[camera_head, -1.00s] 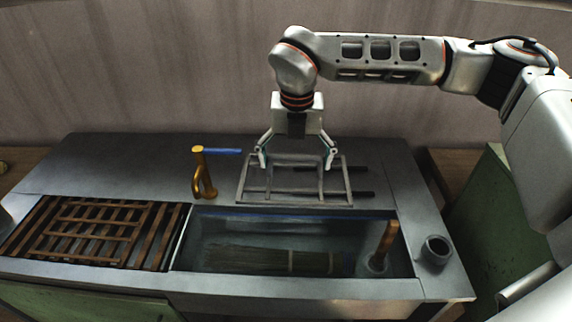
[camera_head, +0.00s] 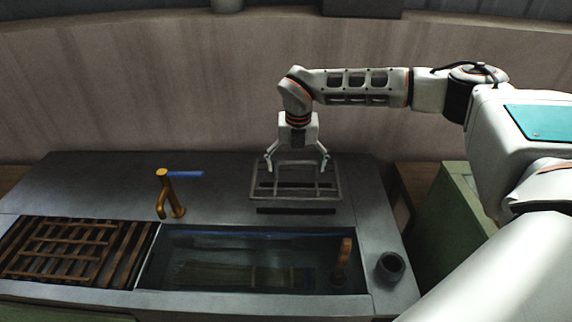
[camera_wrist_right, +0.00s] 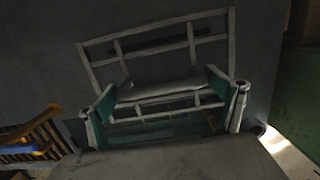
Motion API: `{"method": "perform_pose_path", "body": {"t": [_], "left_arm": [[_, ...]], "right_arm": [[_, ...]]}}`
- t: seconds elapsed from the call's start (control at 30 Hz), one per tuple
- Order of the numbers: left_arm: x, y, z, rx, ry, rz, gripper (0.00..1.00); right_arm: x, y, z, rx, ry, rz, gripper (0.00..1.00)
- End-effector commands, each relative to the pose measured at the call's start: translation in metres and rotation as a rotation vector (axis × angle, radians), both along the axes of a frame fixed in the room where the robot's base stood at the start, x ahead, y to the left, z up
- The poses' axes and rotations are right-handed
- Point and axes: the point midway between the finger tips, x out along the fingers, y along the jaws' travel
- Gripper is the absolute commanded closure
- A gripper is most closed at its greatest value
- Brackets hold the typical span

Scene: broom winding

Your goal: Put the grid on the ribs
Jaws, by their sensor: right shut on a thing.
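The grid is a grey metal frame with crossbars (camera_head: 258,195). My right gripper (camera_head: 297,160) is shut on the grid from above, its two fingers spread to either side of the raised middle. The right wrist view shows the grid's frame (camera_wrist_right: 155,33) between and beyond the teal finger pads. Two dark bars, which look like the ribs (camera_head: 297,211), lie on the counter; one shows just in front of the grid, one through it. The grid appears above them; I cannot tell the gap. My left gripper is not in view.
A wooden slatted rack (camera_head: 60,245) lies at the counter's left. A brass faucet with a blue handle (camera_head: 170,190) stands beside the water-filled sink (camera_head: 215,250), which holds a broom-like bundle. A dark cup (camera_head: 390,266) stands at the right front. The back left counter is clear.

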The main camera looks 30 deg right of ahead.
Motion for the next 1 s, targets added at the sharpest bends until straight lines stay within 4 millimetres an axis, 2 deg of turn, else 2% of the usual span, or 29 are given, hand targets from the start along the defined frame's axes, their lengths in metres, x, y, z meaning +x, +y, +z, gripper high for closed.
{"method": "perform_pose_path", "body": {"t": [0.27,0.57,0.77,1.0], "left_arm": [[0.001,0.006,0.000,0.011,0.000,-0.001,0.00],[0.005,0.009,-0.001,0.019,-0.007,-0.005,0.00],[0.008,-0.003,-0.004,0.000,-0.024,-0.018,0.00],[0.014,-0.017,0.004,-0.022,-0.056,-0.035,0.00]], "right_arm": [[0.001,-0.004,-0.005,0.001,-0.002,-0.003,0.52],[0.001,-0.004,-0.024,0.000,-0.002,-0.004,0.52],[0.001,-0.004,-0.042,0.000,-0.002,-0.003,0.52],[0.001,-0.004,-0.060,0.001,-0.003,-0.003,0.52]]}}
